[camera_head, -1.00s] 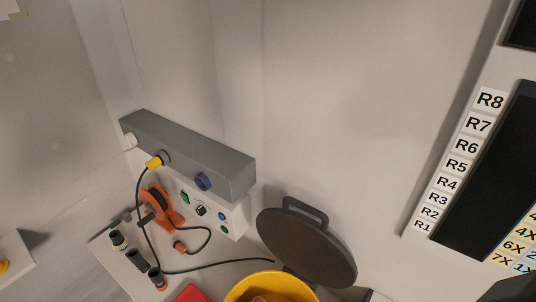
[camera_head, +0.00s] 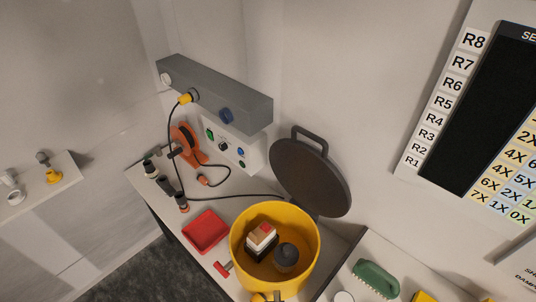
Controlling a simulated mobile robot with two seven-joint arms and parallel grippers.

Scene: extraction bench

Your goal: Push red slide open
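No part is clearly marked as the red slide. A small red T-shaped piece (camera_head: 223,268) sticks out at the lower left of the yellow bucket (camera_head: 236,258), near the bench's front edge; it may be the slide, but I cannot tell. A shallow red tray (camera_head: 206,232) lies on the bench left of the bucket. The bucket's round dark lid (camera_head: 310,178) stands tilted up behind it. Inside the bucket are a white and black block (camera_head: 262,238) with a red patch and a dark grey round piece (camera_head: 286,257). Neither gripper shows.
A grey rail (camera_head: 215,95) with a yellow plug (camera_head: 185,98) hangs over an orange cable reel (camera_head: 185,143) at the back. A black cable crosses the bench. A green brush (camera_head: 376,278) lies on the right. A shelf (camera_head: 65,176) is at left.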

